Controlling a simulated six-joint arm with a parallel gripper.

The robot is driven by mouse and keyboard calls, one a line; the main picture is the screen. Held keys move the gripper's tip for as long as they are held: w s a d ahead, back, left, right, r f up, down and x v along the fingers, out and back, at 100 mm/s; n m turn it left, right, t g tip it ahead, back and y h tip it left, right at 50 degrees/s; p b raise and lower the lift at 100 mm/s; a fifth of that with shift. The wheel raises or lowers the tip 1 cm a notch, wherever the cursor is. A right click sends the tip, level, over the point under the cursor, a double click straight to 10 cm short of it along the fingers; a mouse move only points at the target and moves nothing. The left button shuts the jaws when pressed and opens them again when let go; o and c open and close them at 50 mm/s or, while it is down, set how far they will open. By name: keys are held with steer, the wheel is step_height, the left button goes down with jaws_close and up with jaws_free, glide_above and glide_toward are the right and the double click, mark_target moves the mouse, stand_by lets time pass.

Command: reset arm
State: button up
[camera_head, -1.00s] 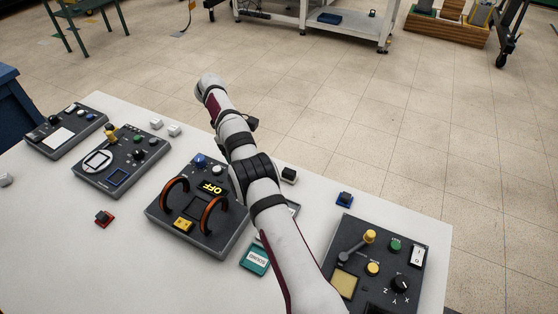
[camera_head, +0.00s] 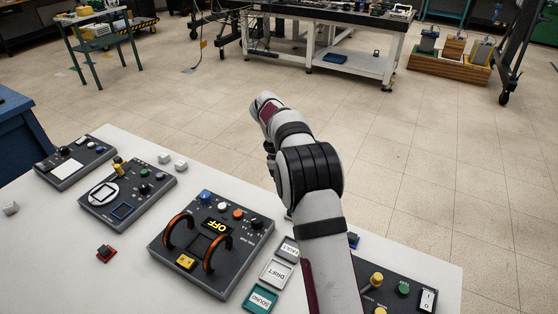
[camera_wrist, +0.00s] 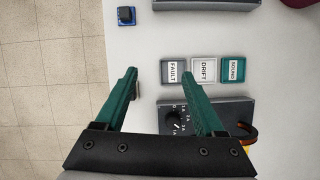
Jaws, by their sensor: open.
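My gripper (camera_wrist: 158,72) is open and empty in the wrist view, its two green fingers apart above the white table (camera_wrist: 145,40). In the head view my arm reaches up and away over the table, and its own links hide the gripper fingers. The coil panel (camera_head: 208,243) with two orange-black hoops and an "OFF" display stands left of my arm. Three tiles lie beside that panel: FAULT (camera_head: 288,250), DRIFT (camera_head: 277,273) and SOUND (camera_head: 262,298). They also show ahead of the fingers in the wrist view as FAULT (camera_wrist: 173,72), DRIFT (camera_wrist: 203,71) and SOUND (camera_wrist: 232,69).
Two other panels (camera_head: 127,193) (camera_head: 75,161) stand at the left, and a control panel (camera_head: 405,285) at the lower right, partly behind my arm.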

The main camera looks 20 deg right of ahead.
steer(key=s+a+r+m+t+y, duration=0.1)
steer(key=s+a+r+m, duration=0.35)
steer(key=s, duration=0.35)
steer(key=s+a+r+m+t+y, duration=0.1)
steer(key=s+a+r+m+y, duration=0.15)
steer(key=s+r, duration=0.5)
steer(key=s+a+f+m, duration=0.2)
steer(key=s+f+m, duration=0.1)
steer(key=s, duration=0.5)
steer(key=s+a+f+m+t+y, duration=0.1)
steer(key=s+a+f+m, duration=0.1)
steer(key=s, duration=0.6)
steer(key=shift+s+a+f+m, duration=0.35)
steer(key=shift+a+m, duration=0.25)
steer(key=shift+a, duration=0.25)
